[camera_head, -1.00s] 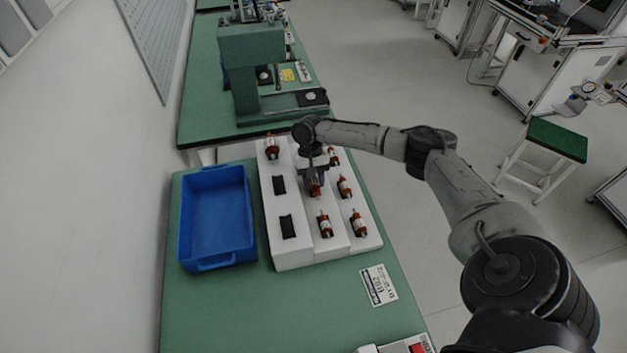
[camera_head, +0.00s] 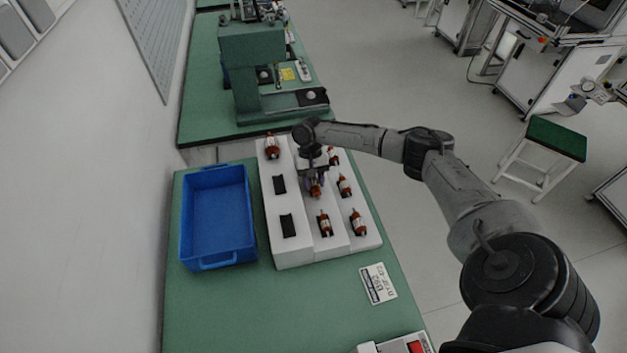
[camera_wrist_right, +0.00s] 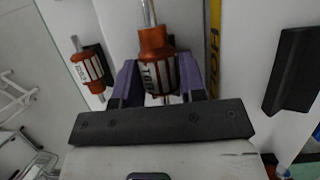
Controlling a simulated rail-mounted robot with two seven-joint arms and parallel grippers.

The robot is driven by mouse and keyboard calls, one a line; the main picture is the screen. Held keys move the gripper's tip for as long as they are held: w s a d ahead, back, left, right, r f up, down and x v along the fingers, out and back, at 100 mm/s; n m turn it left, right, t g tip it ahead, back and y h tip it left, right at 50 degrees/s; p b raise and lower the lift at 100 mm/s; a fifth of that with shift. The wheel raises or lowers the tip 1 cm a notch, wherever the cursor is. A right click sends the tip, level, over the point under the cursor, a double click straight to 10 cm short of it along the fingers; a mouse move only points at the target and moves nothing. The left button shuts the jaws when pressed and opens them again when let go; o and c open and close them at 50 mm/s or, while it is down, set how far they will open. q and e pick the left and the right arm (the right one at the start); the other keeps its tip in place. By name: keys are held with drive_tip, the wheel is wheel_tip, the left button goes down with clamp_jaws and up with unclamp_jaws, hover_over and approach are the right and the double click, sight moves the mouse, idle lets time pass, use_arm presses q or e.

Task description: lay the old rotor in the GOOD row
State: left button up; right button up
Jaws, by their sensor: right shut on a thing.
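My right gripper (camera_head: 315,178) is over the middle row of the white stepped rack (camera_head: 293,258). It is shut on a red-and-white rotor (camera_head: 315,190). In the right wrist view the purple-padded fingers (camera_wrist_right: 160,85) stand either side of this rotor (camera_wrist_right: 157,60), whose shaft points up the picture. Whether the rotor touches the rack is unclear. Other rotors sit in the rack: one at the far left (camera_head: 272,147), one in front in the middle row (camera_head: 325,223), and several in the right row (camera_head: 359,223). The left row has two empty black cradles (camera_head: 287,225). My left gripper is not in view.
A blue bin (camera_head: 218,218) stands left of the rack and looks empty. A label card (camera_head: 378,283) lies in front of the rack on the green table (camera_head: 230,310). A green press (camera_head: 252,70) stands on the table behind.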

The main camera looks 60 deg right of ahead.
drive_tip(key=o, duration=1)
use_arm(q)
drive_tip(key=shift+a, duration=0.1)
use_arm(e)
drive_tip(key=shift+o, duration=0.8)
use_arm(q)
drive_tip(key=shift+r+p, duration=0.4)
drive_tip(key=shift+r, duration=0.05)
use_arm(e)
drive_tip(key=v, duration=1.4)
drive_tip(key=shift+f, duration=0.1)
